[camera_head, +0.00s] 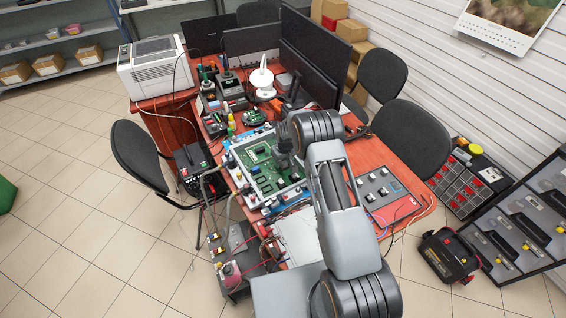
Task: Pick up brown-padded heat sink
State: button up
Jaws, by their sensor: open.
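My arm reaches over the red-brown desk. My gripper (285,157), small and dark in this view, is above the right part of a large green circuit board (262,178) in a pale frame. It is open, and I see nothing held in it. I cannot make out the brown-padded heat sink; it is too small to tell or hidden by my arm. Several small parts sit along the board's frame, too small to name.
Dark monitors (313,62), a white lamp (262,82) and a white printer (155,66) crowd the desk's back. A grey control panel (386,190) lies at right. Black chairs (141,153) flank the desk. Tiled floor (75,190) at left is mostly clear.

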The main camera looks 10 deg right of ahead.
jog(key=c, duration=1)
jog(key=shift+r, duration=0.15)
jog(key=shift+r, duration=0.2)
notch_tip(320, 180, up, 2)
jog(key=shift+r+b, duration=0.1)
jog(key=shift+b, duration=0.7)
jog(key=s+a+r+b, duration=0.2)
jog(key=s+r+b, duration=0.1)
jog(key=s+r, duration=0.7)
jog(key=s, duration=0.3)
jog(key=shift+s+a, duration=0.3)
jog(key=shift+s, duration=0.1)
